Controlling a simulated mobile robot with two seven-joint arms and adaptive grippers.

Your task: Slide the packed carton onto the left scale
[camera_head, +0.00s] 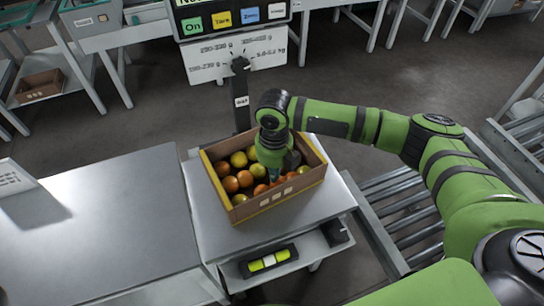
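The brown cardboard carton (265,205) stands on a small steel platform (225,240) in the middle of the head view. It is filled with red, orange and yellow-green tomatoes (231,184). A scale display (230,20) with coloured buttons stands on a dark post behind this platform, which looks like the weighing surface. My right arm reaches in from the right, and my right gripper (275,174) points down into the carton's right half, among the tomatoes. Its fingertips are largely hidden, so its opening and any grip do not show. My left gripper is out of view.
A wide, mostly bare steel table (100,235) adjoins the platform on the left. A roller conveyor (400,205) lies to the right. A lower shelf (290,258) holds a black item with a yellow-green level. Benches and another crate (38,86) stand behind.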

